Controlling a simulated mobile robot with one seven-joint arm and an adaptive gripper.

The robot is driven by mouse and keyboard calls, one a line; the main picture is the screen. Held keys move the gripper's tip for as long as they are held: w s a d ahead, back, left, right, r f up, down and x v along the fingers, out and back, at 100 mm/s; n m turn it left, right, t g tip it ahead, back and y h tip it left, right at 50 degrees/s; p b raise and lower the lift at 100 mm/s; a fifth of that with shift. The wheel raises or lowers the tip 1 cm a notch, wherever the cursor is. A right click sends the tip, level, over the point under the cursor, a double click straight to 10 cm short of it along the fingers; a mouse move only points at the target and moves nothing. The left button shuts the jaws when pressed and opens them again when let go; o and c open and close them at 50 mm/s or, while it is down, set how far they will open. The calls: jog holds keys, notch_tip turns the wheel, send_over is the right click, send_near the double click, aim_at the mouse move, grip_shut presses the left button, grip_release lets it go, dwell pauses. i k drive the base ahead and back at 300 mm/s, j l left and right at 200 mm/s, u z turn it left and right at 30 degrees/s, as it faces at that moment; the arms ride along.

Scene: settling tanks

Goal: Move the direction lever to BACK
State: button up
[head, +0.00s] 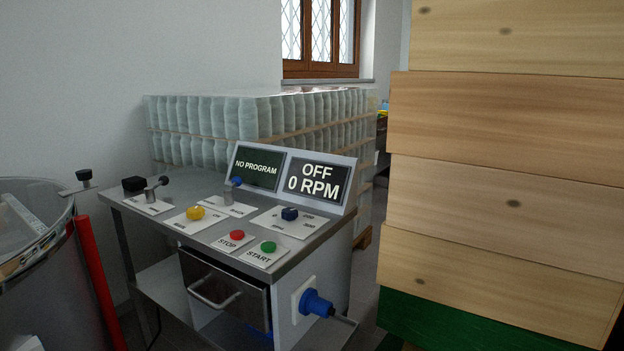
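A metal control desk (319,235) stands in the middle of the head view. A lever with a black ball knob (163,180) sits on a white label plate (148,206) at the desk's left and leans right. A second lever with a blue knob (237,181) stands further back, by the display panel, on its own plate (234,210). The lettering on both plates is too small to read, so I cannot tell which is the direction lever or where BACK is. My gripper is not in view.
Displays read NO PROGRAM (257,167) and OFF 0 RPM (318,180). Stacked wooden boxes (500,130) block the right; a metal drum (40,290) stands left.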

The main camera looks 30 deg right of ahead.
aim_at(237, 181)
jog(key=z, duration=0.35)
jog(key=i+l+u, duration=0.1)
jog(key=i, duration=0.35)
jog(key=i+l, duration=0.3)
jog(key=i+j+u, duration=0.05)
jog(key=i, duration=0.05)
